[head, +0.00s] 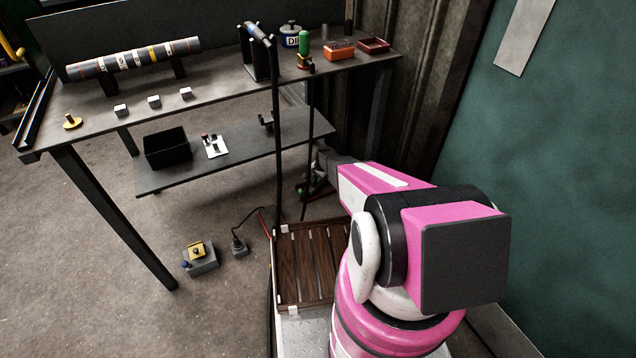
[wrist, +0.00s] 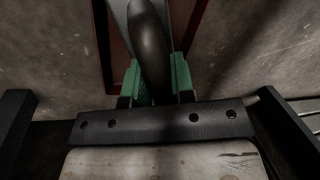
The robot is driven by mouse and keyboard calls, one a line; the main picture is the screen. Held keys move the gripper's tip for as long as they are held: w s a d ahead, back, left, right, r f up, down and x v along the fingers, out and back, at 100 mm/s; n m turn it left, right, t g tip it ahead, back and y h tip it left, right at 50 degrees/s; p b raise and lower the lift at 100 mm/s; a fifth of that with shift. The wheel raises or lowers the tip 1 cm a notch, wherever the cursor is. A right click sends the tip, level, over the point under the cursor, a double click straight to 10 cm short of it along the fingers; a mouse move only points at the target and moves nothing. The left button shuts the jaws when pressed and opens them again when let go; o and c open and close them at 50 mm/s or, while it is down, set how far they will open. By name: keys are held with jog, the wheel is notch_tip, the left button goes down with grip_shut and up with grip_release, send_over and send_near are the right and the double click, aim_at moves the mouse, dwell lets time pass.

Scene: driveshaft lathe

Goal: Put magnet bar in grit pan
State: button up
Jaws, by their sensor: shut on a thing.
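In the wrist view my gripper (wrist: 154,82) has its green finger pads closed on a dark, rounded bar (wrist: 149,45), which I take to be the magnet bar.
The bench (head: 225,83) holds a striped shaft (head: 135,58), several small blocks, an orange box (head: 339,51) and a red tray (head: 373,46). Its lower shelf (head: 190,178) carries a black bin (head: 166,148). A yellow-topped box (head: 200,259) sits on the floor. Open floor lies left.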

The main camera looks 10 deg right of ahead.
jog(key=shift+f, duration=1.6)
jog(key=shift+f, duration=0.1)
jog(key=o, duration=0.9)
